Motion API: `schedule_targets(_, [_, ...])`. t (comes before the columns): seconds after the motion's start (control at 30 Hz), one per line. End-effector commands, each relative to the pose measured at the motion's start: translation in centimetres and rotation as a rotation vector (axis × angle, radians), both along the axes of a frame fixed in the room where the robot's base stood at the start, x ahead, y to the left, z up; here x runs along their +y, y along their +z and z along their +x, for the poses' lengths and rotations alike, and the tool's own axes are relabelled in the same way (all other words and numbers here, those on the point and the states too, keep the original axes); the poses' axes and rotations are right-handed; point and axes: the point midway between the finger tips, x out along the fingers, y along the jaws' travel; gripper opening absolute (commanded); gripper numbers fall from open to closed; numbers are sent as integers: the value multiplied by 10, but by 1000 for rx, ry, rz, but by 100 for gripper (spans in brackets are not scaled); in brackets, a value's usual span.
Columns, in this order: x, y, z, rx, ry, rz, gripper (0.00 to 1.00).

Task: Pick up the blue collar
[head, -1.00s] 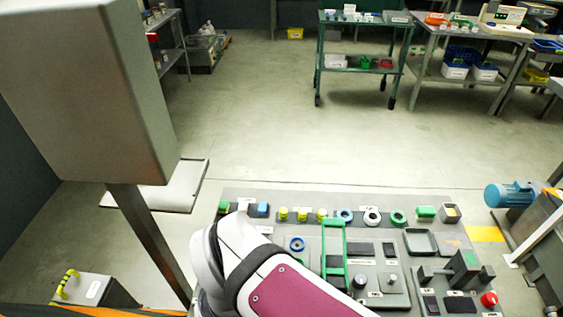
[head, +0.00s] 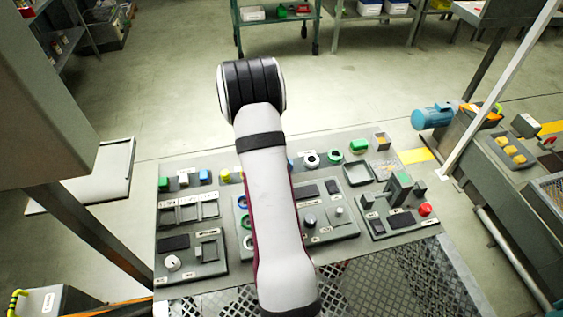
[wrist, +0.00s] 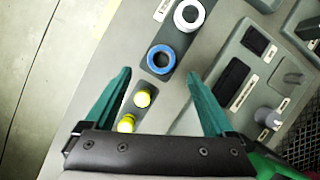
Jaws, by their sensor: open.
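The blue collar (wrist: 160,59) is a ring with a dark centre. It lies on a grey holder in the upper middle of the wrist view, beside a white collar (wrist: 189,15). My gripper (wrist: 160,74) has two green fingers spread wide and nothing between them. In the picture the collar sits between and slightly beyond the fingertips; how high they are above it I cannot tell. In the head view my arm covers most of the collar; only a sliver of blue (head: 290,164) shows beside the arm. My fingers are hidden there.
Yellow pegs (wrist: 142,98) stand close to the left finger. A grey block with dark recesses (wrist: 235,80) and a knob (wrist: 269,117) lie on the right. In the head view, a green collar (head: 334,157) sits right of the white one.

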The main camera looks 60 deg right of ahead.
Motion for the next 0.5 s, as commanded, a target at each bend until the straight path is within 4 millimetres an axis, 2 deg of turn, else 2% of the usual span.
schedule_targets(0.3, [-22,-47,-10,0,-1,2,89])
schedule_targets(0.5, [-24,-52,-10,-1,-1,1,89])
